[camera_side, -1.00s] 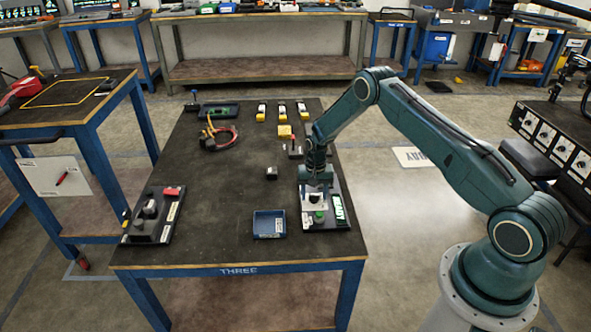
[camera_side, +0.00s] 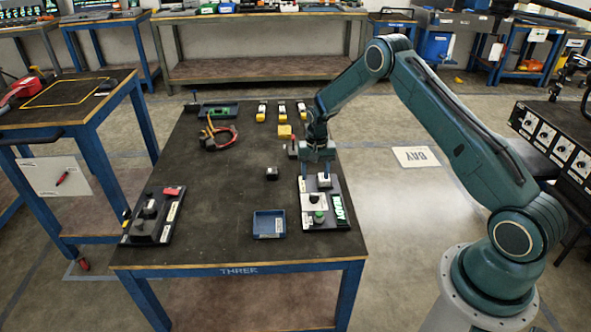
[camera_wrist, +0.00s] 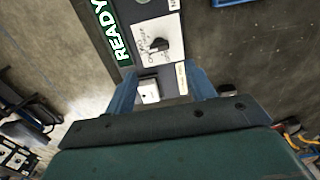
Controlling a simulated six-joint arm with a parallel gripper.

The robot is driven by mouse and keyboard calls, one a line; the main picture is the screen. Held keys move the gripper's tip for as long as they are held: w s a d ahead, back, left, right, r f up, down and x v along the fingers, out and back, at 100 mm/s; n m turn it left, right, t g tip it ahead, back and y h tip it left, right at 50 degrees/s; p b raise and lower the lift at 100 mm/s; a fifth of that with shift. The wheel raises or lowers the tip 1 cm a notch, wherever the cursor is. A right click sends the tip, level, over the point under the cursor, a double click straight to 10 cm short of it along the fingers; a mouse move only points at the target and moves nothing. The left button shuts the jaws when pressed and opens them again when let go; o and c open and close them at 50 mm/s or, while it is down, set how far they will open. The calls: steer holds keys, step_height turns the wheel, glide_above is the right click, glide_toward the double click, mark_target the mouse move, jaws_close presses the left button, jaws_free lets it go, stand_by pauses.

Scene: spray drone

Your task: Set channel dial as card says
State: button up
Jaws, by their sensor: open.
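The channel dial (camera_side: 314,198) is a black knob on a white plate, on the dark panel with a green READY sign (camera_side: 339,207) at the table's right. In the wrist view the black knob (camera_wrist: 160,45) shows clear of the fingers; its small lettering is too blurred to read. My gripper (camera_side: 318,174) is open and empty above the panel's far end, beyond the dial. In the wrist view its two blue fingers (camera_wrist: 162,84) straddle the area around a small white block (camera_wrist: 148,91). I cannot make out a card giving a setting with certainty.
A green button (camera_side: 319,217) sits on the panel's near end. A blue tray (camera_side: 269,224) and a small dark block (camera_side: 271,174) lie left of it. Another panel (camera_side: 153,216) is at the table's left. Cables (camera_side: 218,137) lie at the back. The table's middle is clear.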

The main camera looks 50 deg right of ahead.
steer(key=shift+r, duration=2.45)
steer(key=s+a+r+n+t, duration=0.1)
steer(key=s+a+r, duration=0.25)
steer(key=r, duration=0.45)
steer(key=s+a+r+n+t, duration=0.1)
steer(key=s+a+r+n, duration=0.2)
steer(key=r, duration=0.6)
steer(key=s+a+r+t, duration=0.1)
steer(key=s+a+r, duration=0.3)
steer(key=r, duration=0.4)
steer(key=s+a+r+n+t, duration=0.1)
steer(key=s+a+r, duration=0.1)
steer(key=s, duration=0.6)
steer(key=s+a+r+n, duration=0.1)
steer(key=s+a+n, duration=0.1)
steer(key=s, duration=0.6)
steer(key=s+a+r+n+t, duration=0.1)
steer(key=s+a+r+n, duration=0.1)
steer(key=s, duration=0.6)
steer(key=shift+s+a+r+t, duration=0.2)
steer(key=shift+a+r+t, duration=0.1)
steer(key=shift+a, duration=0.25)
